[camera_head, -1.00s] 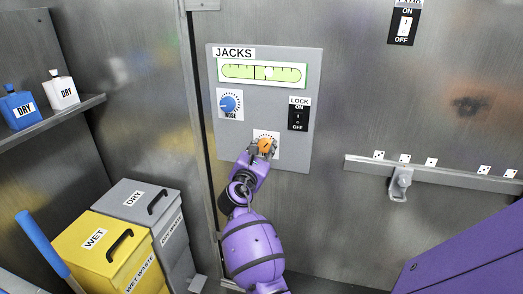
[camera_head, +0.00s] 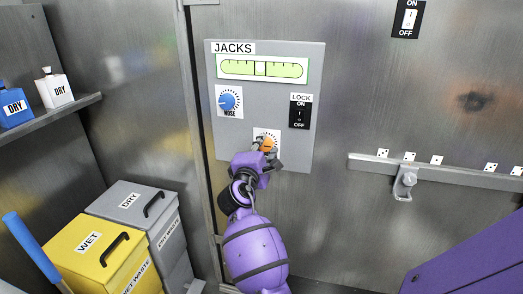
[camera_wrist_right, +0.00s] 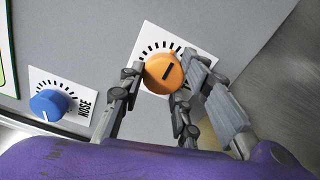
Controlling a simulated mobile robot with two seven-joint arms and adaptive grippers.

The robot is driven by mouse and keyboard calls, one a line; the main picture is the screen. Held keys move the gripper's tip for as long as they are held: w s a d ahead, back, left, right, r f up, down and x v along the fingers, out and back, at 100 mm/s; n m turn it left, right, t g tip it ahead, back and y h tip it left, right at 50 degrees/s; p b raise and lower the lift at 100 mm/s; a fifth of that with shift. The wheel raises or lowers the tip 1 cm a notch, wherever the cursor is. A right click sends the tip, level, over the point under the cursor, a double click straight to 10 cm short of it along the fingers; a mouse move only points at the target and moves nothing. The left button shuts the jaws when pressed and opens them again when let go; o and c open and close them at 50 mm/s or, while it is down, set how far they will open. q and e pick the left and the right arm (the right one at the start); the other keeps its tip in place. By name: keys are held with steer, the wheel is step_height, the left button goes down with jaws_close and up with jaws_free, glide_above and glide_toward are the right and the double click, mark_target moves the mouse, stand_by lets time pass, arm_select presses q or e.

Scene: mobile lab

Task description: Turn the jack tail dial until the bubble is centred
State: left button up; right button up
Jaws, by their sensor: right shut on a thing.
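The orange dial (camera_head: 268,142) sits low on the grey JACKS panel (camera_head: 225,140); its label is hidden. My right gripper (camera_head: 266,150) is shut on this dial, with fingers on both sides of its rim. In the right wrist view the dial (camera_wrist_right: 164,73) shows a dark pointer mark tilted up and to the right. The green level vial (camera_head: 290,69) is at the top of the panel, and its pale bubble (camera_head: 258,69) sits at the middle marks. My left gripper is out of view.
The blue NOSE dial (camera_head: 229,101) is up and left of the orange dial, and a black LOCK switch (camera_head: 299,115) is at the right. A rail with a hook (camera_head: 405,184) is further right. Yellow WET (camera_head: 75,262) and grey DRY (camera_head: 120,213) bins stand at lower left.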

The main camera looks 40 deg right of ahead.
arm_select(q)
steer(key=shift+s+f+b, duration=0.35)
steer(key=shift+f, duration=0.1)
arm_select(e)
steer(key=shift+r+m, duration=0.3)
steer(key=shift+m, duration=0.8)
steer(key=o, duration=1.1)
steer(key=shift+s+d, duration=0.1)
steer(key=shift+f, duration=0.15)
steer(key=shift+s+a, duration=0.25)
steer(key=shift+a, duration=0.1)
steer(key=v, duration=1.1)
steer(key=shift+a, duration=0.1)
